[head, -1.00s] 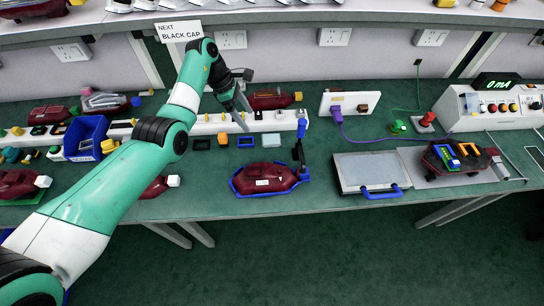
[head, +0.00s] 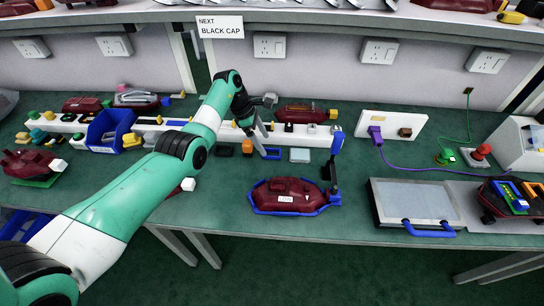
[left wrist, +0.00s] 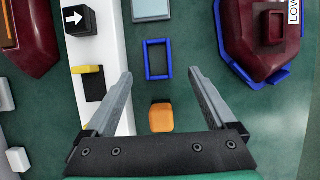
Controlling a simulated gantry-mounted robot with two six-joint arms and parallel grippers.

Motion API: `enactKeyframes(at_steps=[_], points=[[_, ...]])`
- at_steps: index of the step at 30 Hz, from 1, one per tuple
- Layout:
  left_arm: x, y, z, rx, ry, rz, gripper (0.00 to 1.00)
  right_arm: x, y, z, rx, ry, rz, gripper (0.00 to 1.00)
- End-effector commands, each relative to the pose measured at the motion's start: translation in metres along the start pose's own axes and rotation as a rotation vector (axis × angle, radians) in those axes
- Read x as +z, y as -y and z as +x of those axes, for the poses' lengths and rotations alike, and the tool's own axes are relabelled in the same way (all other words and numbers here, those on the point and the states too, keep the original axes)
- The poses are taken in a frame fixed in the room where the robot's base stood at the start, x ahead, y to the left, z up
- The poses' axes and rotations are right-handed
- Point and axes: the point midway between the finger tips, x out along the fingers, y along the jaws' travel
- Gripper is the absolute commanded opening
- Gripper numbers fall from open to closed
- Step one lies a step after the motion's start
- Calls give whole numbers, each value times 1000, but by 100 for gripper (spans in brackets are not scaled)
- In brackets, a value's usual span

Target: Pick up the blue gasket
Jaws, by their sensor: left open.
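The blue gasket (head: 271,153), a small rectangular blue frame, lies flat on the green table in front of the white rail. In the left wrist view the gasket (left wrist: 147,60) is upright in the picture, with green tabletop showing through it. My left gripper (head: 262,139) is open and empty above the table beside the gasket. In the left wrist view its fingertips (left wrist: 160,72) stand on either side of the gasket in the picture, touching nothing I can see. My right gripper is in neither view.
An orange cap (left wrist: 161,117) and a pale grey block (left wrist: 152,10) lie either side of the gasket. The white rail (left wrist: 112,50) carries small parts. A dark red lamp (head: 285,187) in a blue frame sits nearby. A blue bin (head: 100,130) stands left.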

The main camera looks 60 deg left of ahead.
Motion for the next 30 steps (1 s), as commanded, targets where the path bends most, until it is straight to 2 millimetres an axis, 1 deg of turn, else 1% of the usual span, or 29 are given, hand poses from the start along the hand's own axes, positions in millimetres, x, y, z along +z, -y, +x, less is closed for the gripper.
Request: enactKeyframes(at_steps=[3, 6, 9, 11, 17, 18, 20, 21, 26, 30], points=[[-2, -1, 22, -3, -1, 1, 90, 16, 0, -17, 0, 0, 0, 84], [-2, -4, 37, -2, -1, 1, 90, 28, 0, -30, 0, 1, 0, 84], [-1, -3, 50, -2, -1, 1, 90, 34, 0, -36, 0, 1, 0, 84], [0, -3, 52, -2, -1, 1, 90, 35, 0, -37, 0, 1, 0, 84], [2, -3, 50, -1, -1, 1, 90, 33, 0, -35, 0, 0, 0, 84], [2, -3, 50, -1, -1, 0, 86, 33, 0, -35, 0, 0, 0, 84], [2, -3, 50, -1, 0, 0, 76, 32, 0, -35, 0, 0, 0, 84], [2, -3, 50, -1, -1, 0, 68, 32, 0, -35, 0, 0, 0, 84], [1, -3, 50, -1, 0, 0, 40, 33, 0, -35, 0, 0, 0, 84], [1, -3, 50, -1, -1, 0, 14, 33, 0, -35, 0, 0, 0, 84]])
